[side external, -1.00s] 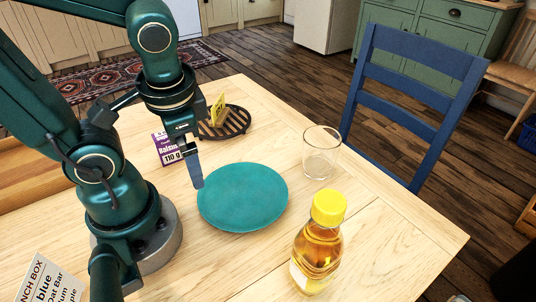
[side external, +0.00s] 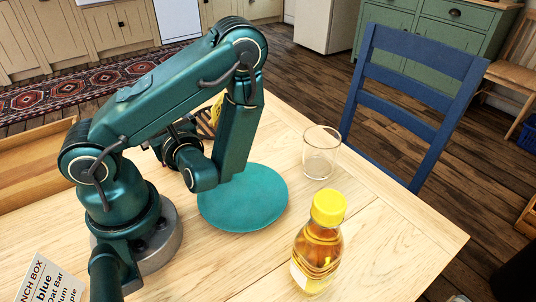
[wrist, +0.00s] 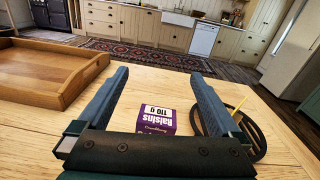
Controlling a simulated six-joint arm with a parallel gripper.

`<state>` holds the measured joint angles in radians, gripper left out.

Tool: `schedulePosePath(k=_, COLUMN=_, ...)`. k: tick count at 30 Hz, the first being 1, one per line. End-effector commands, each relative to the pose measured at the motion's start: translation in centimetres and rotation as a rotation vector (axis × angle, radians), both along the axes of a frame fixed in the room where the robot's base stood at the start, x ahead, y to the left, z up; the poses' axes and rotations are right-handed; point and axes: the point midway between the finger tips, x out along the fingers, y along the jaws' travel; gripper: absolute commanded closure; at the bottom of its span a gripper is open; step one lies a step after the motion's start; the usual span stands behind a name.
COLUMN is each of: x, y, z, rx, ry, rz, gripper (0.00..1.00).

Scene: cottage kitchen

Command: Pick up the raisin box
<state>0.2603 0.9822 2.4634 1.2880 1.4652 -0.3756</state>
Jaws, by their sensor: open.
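The raisin box (wrist: 157,118) is purple and white with "Raisins 110 g" on it, upside down in the wrist view. It stands on the table between the two fingers of my gripper (wrist: 158,82), apart from both, nearer the right finger. My gripper is open and empty, low over the table, its fingers pointing toward the far side. In the side view my own arm hides the box and the fingers.
A wooden tray (wrist: 52,72) lies to the left of the box. A black slatted trivet (wrist: 250,135) lies close on its right. The side view shows a teal plate (side external: 250,200), a glass (side external: 320,152), a yellow-capped bottle (side external: 318,245) and a lunch box card (side external: 50,282).

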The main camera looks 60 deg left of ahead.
Motion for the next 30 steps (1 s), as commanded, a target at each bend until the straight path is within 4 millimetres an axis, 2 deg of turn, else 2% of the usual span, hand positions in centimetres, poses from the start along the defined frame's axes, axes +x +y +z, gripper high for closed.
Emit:
schedulePosePath(k=6, x=0.7, y=0.3, z=-0.9, rx=0.018, ry=0.086, rz=-0.075, gripper=0.00)
schedulePosePath(k=15, x=0.7, y=0.3, z=-3.1, rx=0.018, ry=0.086, rz=-0.076, gripper=0.00)
schedulePosePath(k=23, x=0.7, y=0.3, z=-4.3, rx=0.018, ry=0.086, rz=-0.075, gripper=0.00)
schedulePosePath(k=30, x=0.6, y=0.3, z=-7.4, rx=0.018, ry=0.087, rz=-0.075, gripper=0.00)
